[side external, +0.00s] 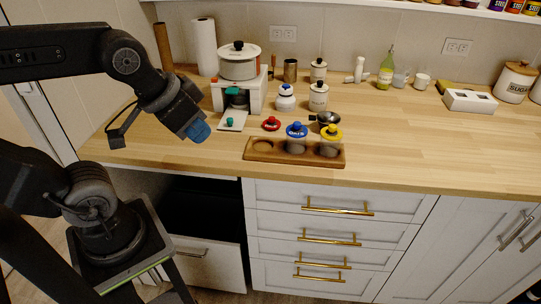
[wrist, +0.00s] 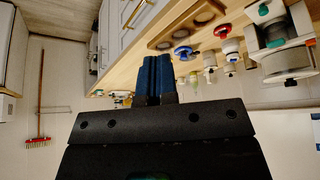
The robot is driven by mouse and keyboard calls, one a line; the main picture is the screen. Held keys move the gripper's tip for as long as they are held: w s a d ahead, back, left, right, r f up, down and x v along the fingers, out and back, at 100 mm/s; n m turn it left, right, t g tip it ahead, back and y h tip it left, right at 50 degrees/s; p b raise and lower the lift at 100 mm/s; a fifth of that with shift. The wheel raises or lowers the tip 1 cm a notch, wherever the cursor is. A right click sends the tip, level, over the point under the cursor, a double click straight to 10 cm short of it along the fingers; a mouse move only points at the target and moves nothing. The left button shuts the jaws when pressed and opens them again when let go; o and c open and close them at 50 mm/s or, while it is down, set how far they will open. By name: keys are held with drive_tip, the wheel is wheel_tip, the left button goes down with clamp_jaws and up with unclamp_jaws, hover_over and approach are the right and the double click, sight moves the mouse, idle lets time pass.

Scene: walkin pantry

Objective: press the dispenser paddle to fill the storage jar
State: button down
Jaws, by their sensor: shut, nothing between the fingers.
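The white dispenser (side external: 257,97) stands on the counter with a clear lidded hopper (side external: 238,69) on top; it also shows at right in the wrist view (wrist: 270,37). A teal part, seemingly the paddle (side external: 230,121), sits low at its front on a white plate. Another teal-topped piece (side external: 236,91) is under the hopper; I cannot tell whether it belongs to a jar. Blue-lidded (side external: 297,131) and yellow-lidded (side external: 331,134) jars stand in the wooden tray (side external: 257,154). My gripper (side external: 198,131) is shut and empty, left of the dispenser's front plate, apart from it; its blue fingers show in the wrist view (wrist: 158,75).
White canisters (side external: 318,97) and a paper towel roll (side external: 204,46) stand behind. The front counter right of the tray is clear. A drawer (side external: 209,262) below is open.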

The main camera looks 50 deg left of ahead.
drive_tip(key=w+a+r+n+h, duration=0.1)
drive_tip(key=w+a+r+n, duration=0.15)
drive_tip(key=w+n, duration=0.45)
drive_tip(key=n+t, duration=0.3)
drive_tip(key=n, duration=1.5)
hover_over(232, 90)
drive_tip(key=f, duration=0.1)
drive_tip(key=shift+f, duration=0.15)
drive_tip(key=shift+d+f, duration=0.1)
drive_tip(key=shift+f, duration=4.2)
drive_tip(key=shift+f, duration=0.4)
